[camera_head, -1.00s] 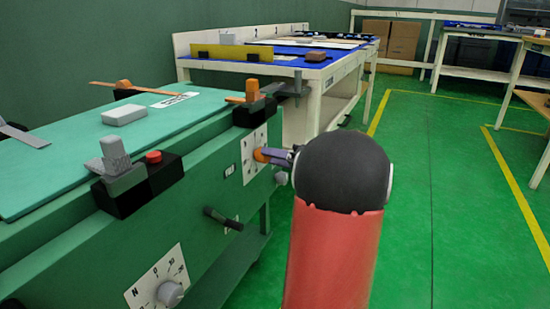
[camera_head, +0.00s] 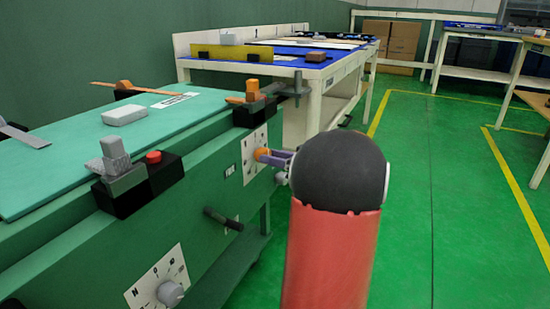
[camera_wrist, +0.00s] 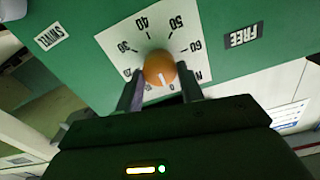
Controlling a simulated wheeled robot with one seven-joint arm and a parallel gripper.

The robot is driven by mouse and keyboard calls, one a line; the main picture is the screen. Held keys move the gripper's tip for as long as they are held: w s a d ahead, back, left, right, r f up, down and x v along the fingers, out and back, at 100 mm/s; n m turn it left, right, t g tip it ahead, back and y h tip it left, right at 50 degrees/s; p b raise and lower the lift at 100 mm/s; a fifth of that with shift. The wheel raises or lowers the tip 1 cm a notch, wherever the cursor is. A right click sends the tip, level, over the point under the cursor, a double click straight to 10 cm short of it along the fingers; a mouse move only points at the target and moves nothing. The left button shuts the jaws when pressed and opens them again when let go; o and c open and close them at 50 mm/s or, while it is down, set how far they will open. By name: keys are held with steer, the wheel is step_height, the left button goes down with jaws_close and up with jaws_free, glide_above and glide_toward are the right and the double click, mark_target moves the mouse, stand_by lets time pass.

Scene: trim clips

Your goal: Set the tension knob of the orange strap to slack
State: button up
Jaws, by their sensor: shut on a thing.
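The orange tension knob (camera_wrist: 159,68) sits on a white dial plate (camera_wrist: 112,36) in the wrist view. Its white mark points down, toward the 0. It also shows in the head view (camera_head: 262,154) on the front of the green bench. My gripper (camera_wrist: 160,84) is shut on the knob, a finger on either side. In the head view my gripper (camera_head: 270,156) is partly hidden by my own arm. An orange strap (camera_head: 237,99) shows at the bench's near edge, by a black clamp with an orange block (camera_head: 252,88).
A second dial with a grey knob (camera_head: 170,293) and a dark handle (camera_head: 222,218) stick out of the bench front to the left. A grey lever clamp (camera_head: 116,160) stands on the bench edge. The green floor to the right is clear.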

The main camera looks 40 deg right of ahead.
steer(key=shift+f, duration=0.1)
stand_by(0.4)
steer(key=o, duration=1)
steer(key=v, duration=0.8)
